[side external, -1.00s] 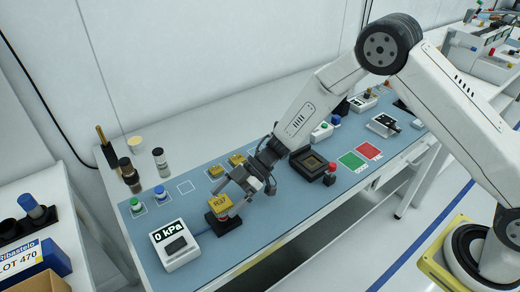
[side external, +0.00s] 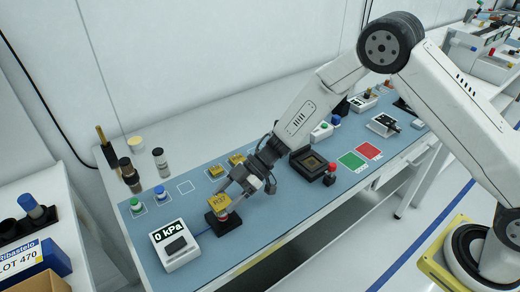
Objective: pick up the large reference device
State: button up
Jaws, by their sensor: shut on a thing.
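The large reference device is a gold block marked R37 (side external: 219,201), at the front left of the blue mat. It sits at a black square stand (side external: 226,226); I cannot tell whether it is still touching the stand. My gripper (side external: 228,193) reaches down to it from the upper right, with its fingers at the sides of the block. It is shut on the block, and the fingers hide part of it.
A pressure display reading 0 kPa (side external: 174,246) stands close at the left. Smaller gold blocks (side external: 216,171) lie behind. The blue mat (side external: 290,208) is bare in front.

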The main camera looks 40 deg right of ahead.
jog(key=shift+r, duration=0.65)
jog(key=s+d+r, duration=0.3)
jog(key=s+r, duration=0.2)
jog(key=s, duration=0.1)
jog(key=s+d+r, duration=0.2)
jog(key=s+r, duration=0.4)
jog(key=shift+s+d+r, duration=0.15)
jog(key=shift+s+d, duration=0.25)
jog(key=shift+w, duration=0.15)
